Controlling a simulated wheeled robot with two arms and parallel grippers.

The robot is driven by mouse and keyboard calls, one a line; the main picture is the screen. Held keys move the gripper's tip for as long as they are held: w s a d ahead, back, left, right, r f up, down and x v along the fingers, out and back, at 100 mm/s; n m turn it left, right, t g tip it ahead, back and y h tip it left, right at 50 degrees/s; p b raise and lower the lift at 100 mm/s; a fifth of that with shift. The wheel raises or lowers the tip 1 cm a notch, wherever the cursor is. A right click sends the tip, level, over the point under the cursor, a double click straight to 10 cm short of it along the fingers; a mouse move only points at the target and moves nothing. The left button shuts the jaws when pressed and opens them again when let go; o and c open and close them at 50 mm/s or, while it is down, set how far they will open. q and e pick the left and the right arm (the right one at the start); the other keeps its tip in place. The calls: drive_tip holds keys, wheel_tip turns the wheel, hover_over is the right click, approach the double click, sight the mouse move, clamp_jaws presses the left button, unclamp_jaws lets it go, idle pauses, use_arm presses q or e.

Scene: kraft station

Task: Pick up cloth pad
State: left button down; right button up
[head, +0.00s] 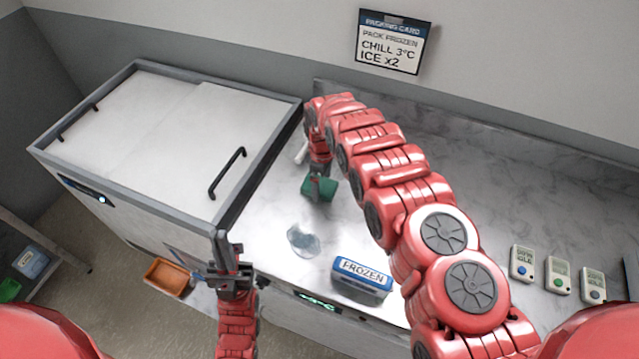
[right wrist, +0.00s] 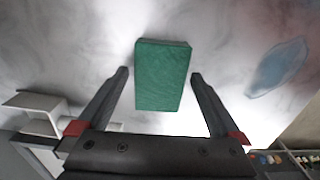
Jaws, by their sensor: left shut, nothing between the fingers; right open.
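The green cloth pad (head: 328,189) lies on the marble counter in the head view, partly hidden by my right gripper (head: 316,187). In the right wrist view the pad (right wrist: 162,75) is a thick green block. The open fingers of my right gripper (right wrist: 159,76) appear on either side of its lower part, with gaps at both sides. I cannot tell how far above the counter the fingertips are. My left gripper (head: 222,240) is shut and empty, beside the front corner of the freezer chest.
A clear wet patch (head: 303,240) lies in front of the pad. A blue and white FROZEN box (head: 362,278) stands near the counter's front edge. The freezer chest (head: 190,120) borders the left. Several small devices (head: 558,277) lie at right. An orange bin (head: 167,277) is low at left.

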drive_tip(key=shift+f, duration=0.45)
drive_tip(key=shift+c, duration=0.3)
drive_tip(key=c, duration=1.1)
drive_tip(key=shift+r, duration=0.15)
